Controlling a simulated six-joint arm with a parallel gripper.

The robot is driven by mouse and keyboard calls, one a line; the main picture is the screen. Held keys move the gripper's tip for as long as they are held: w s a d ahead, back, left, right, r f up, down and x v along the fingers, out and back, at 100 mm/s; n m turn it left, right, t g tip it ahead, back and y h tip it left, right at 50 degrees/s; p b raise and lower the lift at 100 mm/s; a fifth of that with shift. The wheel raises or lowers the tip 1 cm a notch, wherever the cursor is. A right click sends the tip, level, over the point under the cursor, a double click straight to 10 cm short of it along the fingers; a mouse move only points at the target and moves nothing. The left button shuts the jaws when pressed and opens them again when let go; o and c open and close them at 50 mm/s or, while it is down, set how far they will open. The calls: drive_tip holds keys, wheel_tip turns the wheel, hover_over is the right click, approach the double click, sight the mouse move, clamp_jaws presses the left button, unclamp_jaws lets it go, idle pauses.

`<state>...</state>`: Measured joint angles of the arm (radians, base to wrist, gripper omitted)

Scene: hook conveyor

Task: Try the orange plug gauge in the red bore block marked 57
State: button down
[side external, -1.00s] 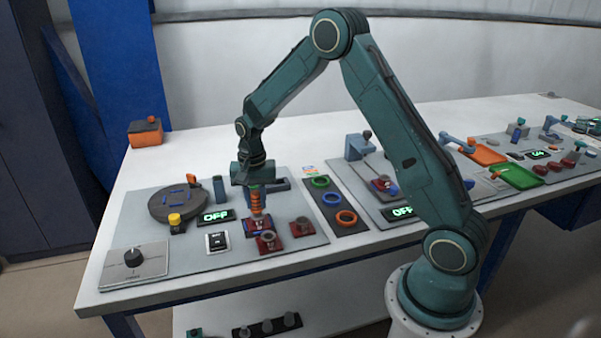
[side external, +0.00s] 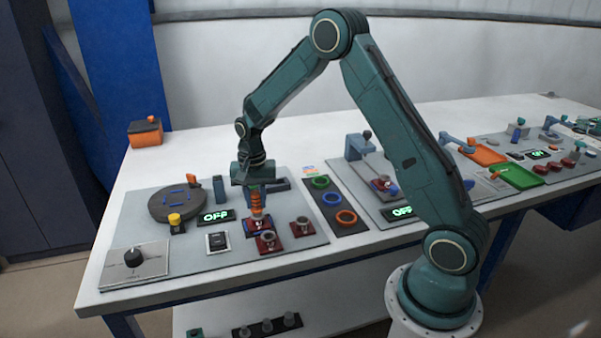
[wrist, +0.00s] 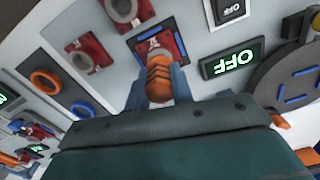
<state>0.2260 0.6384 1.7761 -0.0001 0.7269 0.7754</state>
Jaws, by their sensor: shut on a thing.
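My gripper (side external: 254,187) is shut on the orange plug gauge (side external: 256,204) and holds it upright. The gauge's ringed orange handle also shows in the wrist view (wrist: 158,73). Its lower end is at a red bore block (side external: 258,223), which sits by a blue-edged spot; the wrist view shows this block (wrist: 170,46) just beyond the gauge. How deep the tip is in the bore is hidden. Two other red blocks with grey rings stand close by, one in front (side external: 267,242) and one to the right (side external: 302,227). The block numbers are too small to read surely.
A dark strip with green, blue and orange rings (side external: 333,203) lies to the right. An OFF display (side external: 216,216), a white-framed switch (side external: 218,242), a round dark turntable (side external: 174,203) and a knob box (side external: 134,263) are to the left.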

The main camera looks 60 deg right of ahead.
sight(255, 193)
drive_tip(key=shift+r, duration=1)
drive_tip(key=shift+r, duration=0.35)
drive_tip(key=shift+r, duration=0.35)
drive_tip(key=shift+r, duration=0.35)
drive_tip(key=shift+r, duration=0.7)
drive_tip(key=shift+r, duration=0.25)
